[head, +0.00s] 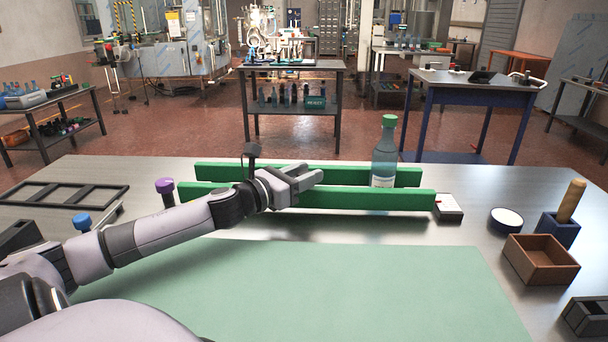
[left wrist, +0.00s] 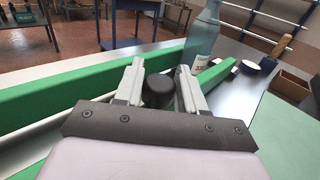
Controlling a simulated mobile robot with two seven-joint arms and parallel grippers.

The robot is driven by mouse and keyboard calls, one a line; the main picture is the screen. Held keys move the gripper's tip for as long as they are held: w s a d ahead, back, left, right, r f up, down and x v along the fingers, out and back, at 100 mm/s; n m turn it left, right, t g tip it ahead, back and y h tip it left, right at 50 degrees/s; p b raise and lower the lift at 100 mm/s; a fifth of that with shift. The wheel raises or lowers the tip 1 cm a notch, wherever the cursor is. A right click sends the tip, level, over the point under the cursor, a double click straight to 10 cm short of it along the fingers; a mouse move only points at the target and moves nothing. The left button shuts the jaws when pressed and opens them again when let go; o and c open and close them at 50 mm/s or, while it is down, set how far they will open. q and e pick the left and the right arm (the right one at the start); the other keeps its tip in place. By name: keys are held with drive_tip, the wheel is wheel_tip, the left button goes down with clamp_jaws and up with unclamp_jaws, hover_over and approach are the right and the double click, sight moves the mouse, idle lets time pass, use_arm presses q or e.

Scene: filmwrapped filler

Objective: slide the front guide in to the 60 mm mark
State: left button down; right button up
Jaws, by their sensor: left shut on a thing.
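The front guide (head: 370,199) is a long green bar lying across the steel table, and part of it shows in the left wrist view (left wrist: 214,74). The rear guide (head: 220,171) is a similar green bar behind it. A clear bottle (head: 384,155) with a green cap stands upright between the two guides. My left gripper (head: 305,180) is over the front guide, left of the bottle. In the left wrist view its fingers are shut on a round black knob (left wrist: 158,91). The 60 mm mark cannot be made out. My right gripper is not in view.
A small white-and-black box (head: 448,208) sits by the front guide's right end. A round white-topped dish (head: 506,219) and a brown open box (head: 540,260) are farther right. A purple-topped post (head: 166,192) stands left. The green mat (head: 330,285) in front is clear.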

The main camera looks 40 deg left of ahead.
use_arm(q)
drive_tip(key=shift+w+a, duration=0.65)
drive_tip(key=shift+w, duration=0.1)
drive_tip(key=c, duration=0.8)
unclamp_jaws()
drive_tip(key=shift+s, duration=0.1)
drive_tip(key=shift+s+f, duration=0.1)
drive_tip(key=shift+s, duration=0.65)
drive_tip(key=shift+s+a, duration=0.15)
drive_tip(key=shift+s, duration=1.2)
drive_tip(key=shift+s+a, duration=0.15)
drive_tip(key=shift+s, duration=1.2)
